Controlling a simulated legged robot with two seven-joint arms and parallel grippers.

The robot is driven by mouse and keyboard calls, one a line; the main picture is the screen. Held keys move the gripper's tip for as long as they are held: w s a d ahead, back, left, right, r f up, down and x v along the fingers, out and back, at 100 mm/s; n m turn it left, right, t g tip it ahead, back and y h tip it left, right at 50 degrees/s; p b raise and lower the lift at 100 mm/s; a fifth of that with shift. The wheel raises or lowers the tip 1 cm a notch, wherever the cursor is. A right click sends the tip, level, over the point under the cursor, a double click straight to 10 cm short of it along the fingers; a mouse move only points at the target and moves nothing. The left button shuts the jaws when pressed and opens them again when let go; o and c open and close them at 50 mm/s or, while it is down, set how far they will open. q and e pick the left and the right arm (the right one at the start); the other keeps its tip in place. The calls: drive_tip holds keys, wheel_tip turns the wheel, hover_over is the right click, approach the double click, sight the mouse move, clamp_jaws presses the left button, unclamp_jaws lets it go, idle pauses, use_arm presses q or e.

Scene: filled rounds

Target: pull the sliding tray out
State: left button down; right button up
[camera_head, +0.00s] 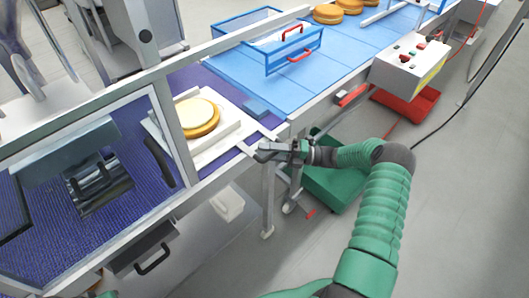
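The white sliding tray (226,146) lies at the gap in the machine frame, over the purple belt. A pale-topped round cake (196,116) sits on it. White bars reach from the tray toward the front edge of the frame. My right gripper (262,151) is at the outer end of these bars, at the frame's front edge. Its fingers are small and dark there, and I cannot tell whether they close around a bar or only lie beside it. My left gripper is not in view.
A clear guard panel (85,185) covers the belt at left. A blue tray with red handles (293,45) stands on the blue belt. A control box (411,62) is at right. A green bin (335,185) stands under my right arm. The grey floor at right is open.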

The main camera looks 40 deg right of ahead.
drive_tip(key=shift+f, duration=0.15)
drive_tip(key=shift+s+d, duration=0.1)
drive_tip(key=shift+d, duration=0.05)
drive_tip(key=b+v, duration=0.3)
drive_tip(key=v, duration=1.3)
drive_tip(key=shift+d, duration=0.3)
drive_tip(key=shift+s, duration=0.1)
drive_tip(key=shift+d+f, duration=0.1)
drive_tip(key=shift+d, duration=0.05)
